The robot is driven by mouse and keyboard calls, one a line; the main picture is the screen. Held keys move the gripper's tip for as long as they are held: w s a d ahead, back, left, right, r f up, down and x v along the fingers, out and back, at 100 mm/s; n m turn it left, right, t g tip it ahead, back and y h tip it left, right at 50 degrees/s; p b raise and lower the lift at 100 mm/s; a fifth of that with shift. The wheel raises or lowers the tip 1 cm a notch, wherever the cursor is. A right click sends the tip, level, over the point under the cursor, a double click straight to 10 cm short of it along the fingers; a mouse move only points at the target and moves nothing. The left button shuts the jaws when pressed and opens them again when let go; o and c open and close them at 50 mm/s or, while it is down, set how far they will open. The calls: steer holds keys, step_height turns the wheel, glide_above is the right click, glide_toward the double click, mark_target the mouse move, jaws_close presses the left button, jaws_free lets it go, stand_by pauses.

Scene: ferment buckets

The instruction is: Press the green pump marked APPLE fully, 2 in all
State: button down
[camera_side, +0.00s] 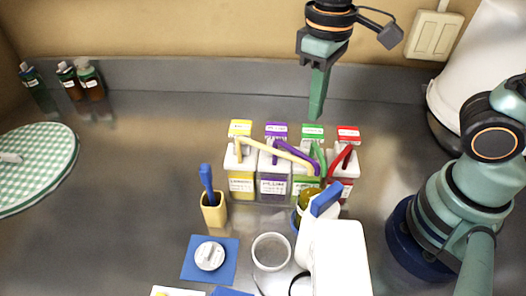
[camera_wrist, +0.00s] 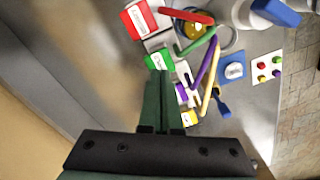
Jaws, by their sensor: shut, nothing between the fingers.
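The green pump (camera_side: 318,158) is a curved green lever on a white bucket with a green label (camera_side: 306,186). It stands in a row between the purple and red buckets. A green card (camera_side: 313,130) shows behind it; its lettering is too small to read for certain. In the wrist view the green pump (camera_wrist: 196,42) and green card (camera_wrist: 158,62) lie just beyond my fingertips. My gripper (camera_side: 316,114) is shut and empty, pointing down above the back of the row. It also shows in the wrist view (camera_wrist: 160,76), apart from the pump.
Yellow (camera_side: 240,182), purple (camera_side: 273,182) and red (camera_side: 345,166) pump buckets stand close beside it. In front are a white jug with a blue handle (camera_side: 335,255), a glass dish (camera_side: 271,252) and a yellow holder (camera_side: 214,212).

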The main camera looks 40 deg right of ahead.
steer(key=shift+r, duration=2.35)
steer(key=w+d+f+m+t, duration=0.1)
steer(key=d+t, duration=0.4)
steer(key=d, duration=0.6)
steer(key=shift+w+f+m+t, duration=0.2)
steer(key=shift+w+m+t, duration=0.1)
steer(key=shift+w+m, duration=0.6)
